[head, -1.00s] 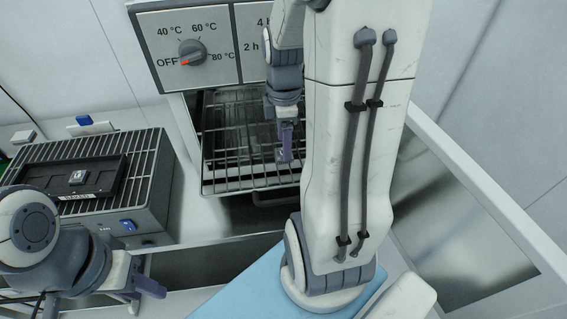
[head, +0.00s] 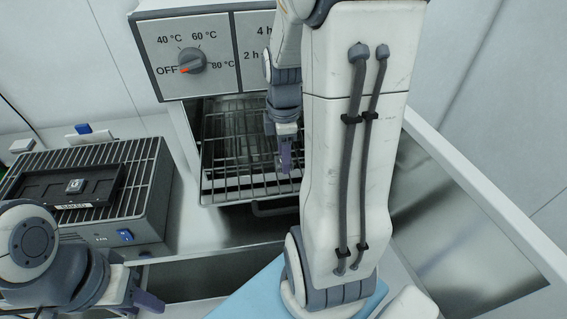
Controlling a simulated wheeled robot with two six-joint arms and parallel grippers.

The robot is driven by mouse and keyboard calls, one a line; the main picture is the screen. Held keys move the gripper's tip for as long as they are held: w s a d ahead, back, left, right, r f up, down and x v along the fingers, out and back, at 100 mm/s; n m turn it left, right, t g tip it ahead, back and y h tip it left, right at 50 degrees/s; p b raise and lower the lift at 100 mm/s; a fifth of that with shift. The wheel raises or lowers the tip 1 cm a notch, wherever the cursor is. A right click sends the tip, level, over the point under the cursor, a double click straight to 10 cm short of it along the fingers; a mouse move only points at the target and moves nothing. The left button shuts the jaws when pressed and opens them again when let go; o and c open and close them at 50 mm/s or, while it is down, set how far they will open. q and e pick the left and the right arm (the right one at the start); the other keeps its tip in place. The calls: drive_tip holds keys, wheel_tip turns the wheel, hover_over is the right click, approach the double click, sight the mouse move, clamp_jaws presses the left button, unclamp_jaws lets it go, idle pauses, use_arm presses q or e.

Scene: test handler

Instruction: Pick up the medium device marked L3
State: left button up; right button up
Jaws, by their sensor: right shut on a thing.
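My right gripper (head: 285,163) points down over the wire rack (head: 222,165) of the open oven. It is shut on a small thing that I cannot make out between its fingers. A small square device (head: 75,186) with a light top lies in a black tray (head: 108,189) at the left. Its marking is too small to read, so I cannot tell whether it is L3. My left gripper (head: 142,297) is at the lower left, in front of the grey unit and apart from the device. Its fingers are only partly visible.
The black tray sits on a grey slatted unit (head: 148,205) with a blue switch. The oven panel (head: 190,60) has a temperature knob pointing at OFF. My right arm covers the middle of the view and hides part of the oven. Bare counter lies between unit and oven.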

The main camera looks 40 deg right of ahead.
drive_tip(key=shift+r+p, duration=2.1)
drive_tip(key=shift+r, duration=0.25)
